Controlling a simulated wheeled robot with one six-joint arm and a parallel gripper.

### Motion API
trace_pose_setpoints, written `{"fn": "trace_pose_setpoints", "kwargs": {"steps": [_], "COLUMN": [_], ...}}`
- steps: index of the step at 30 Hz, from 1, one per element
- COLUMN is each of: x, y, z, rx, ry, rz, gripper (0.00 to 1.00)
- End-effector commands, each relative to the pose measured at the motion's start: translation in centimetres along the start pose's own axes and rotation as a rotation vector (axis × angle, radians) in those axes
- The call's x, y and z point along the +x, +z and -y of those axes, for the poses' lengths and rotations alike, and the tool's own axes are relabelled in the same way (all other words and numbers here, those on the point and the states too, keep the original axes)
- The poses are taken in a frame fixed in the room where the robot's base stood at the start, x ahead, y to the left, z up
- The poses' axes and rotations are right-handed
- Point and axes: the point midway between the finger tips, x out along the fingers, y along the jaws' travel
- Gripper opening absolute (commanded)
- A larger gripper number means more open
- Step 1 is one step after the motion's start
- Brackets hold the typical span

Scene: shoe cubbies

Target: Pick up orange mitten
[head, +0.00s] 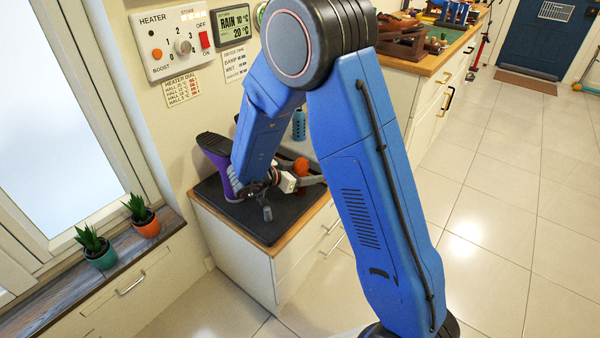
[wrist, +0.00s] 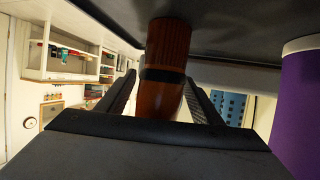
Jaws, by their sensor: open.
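The orange mitten (head: 301,167) shows in the head view as a small rounded orange shape above the dark mat, partly hidden by my gripper (head: 312,181). In the wrist view, where the mat lies at the top of the picture, a rusty-brown piece with a ribbed end and a dark band, which looks like the mitten (wrist: 168,48), reaches from the mat down between my fingers. My gripper (wrist: 162,90) is open, with one finger on each side of it. I cannot tell whether either finger touches it. The gripper body hides its lower end in the wrist view.
A purple boot (head: 217,152) stands on the dark mat (head: 262,224) left of my gripper and shows in the wrist view (wrist: 298,110). A blue bottle (head: 299,125) stands behind the gripper. Potted plants (head: 97,247) stand on the sill at left.

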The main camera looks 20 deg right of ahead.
Motion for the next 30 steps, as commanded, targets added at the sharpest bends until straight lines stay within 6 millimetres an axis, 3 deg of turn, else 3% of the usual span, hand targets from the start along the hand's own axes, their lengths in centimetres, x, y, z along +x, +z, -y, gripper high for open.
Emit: {"fn": "trace_pose_setpoints", "kwargs": {"steps": [1, 6, 7, 20, 30], "x": [0.0, 0.0, 0.0, -0.3, -2.3], "y": [0.0, 0.0, 0.0, -0.6, -5.5], "z": [0.0, 0.0, 0.0, 0.0, 0.0], "rx": [0.0, 0.0, 0.0, 0.002, 0.005], "ry": [0.0, 0.0, 0.0, 0.0, -0.002], "rz": [0.0, 0.0, 0.0, 0.0, 0.0], "gripper": [0.6, 0.19, 0.17, 0.17, 0.17]}}
